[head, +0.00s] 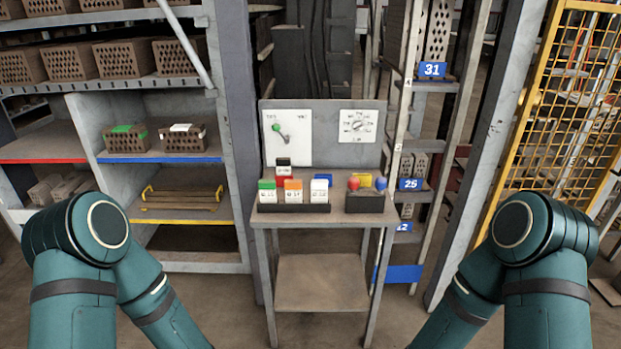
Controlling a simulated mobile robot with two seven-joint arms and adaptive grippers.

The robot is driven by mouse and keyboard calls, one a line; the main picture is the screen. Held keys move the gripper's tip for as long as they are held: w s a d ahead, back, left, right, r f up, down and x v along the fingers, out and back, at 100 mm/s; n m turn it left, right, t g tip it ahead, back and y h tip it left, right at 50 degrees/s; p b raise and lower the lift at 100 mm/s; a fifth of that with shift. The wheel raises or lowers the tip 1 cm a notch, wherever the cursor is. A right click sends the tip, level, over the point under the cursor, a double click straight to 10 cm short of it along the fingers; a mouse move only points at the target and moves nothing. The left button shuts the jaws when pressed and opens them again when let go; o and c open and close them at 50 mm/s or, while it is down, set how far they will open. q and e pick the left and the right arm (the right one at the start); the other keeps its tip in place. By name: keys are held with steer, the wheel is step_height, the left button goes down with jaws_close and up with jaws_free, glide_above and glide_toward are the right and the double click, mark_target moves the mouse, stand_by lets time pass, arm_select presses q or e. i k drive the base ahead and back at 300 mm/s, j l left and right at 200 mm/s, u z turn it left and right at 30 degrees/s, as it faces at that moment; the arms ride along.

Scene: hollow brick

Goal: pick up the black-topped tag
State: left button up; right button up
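The black-topped tag (283,162) stands upright at the back of the small grey table, near the foot of the back panel. It has a black top edge and a white face, with a red part just below it. An orange-topped tag (293,190), a green-topped tag (267,190) and a white tag (319,190) stand in a dark holder (293,208) in front of it. My two teal arms reach in from the lower left and lower right. Both grippers are outside the picture.
The table (342,218) also holds a dark box (365,204) with red and blue knobs, and yellow and blue items behind it. A panel (322,135) with a green-knobbed lever and a dial rises at the back. Brick shelves (170,159) stand left, a yellow mesh gate (565,110) right.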

mark_target(282, 164)
steer(key=i+j+z, duration=0.1)
steer(key=z, duration=1.05)
steer(key=j+z, duration=0.8)
steer(key=k+j+z, duration=0.1)
steer(key=j, duration=0.25)
steer(key=k+j+z, duration=0.15)
steer(key=j, duration=0.2)
steer(key=j+z, duration=0.1)
steer(key=j, duration=0.2)
steer(key=k+j, duration=0.15)
steer(key=j, duration=0.2)
steer(key=k+j+z, duration=0.1)
steer(key=j, duration=0.2)
steer(key=k+j, duration=0.15)
steer(key=j, duration=0.2)
steer(key=z, duration=0.05)
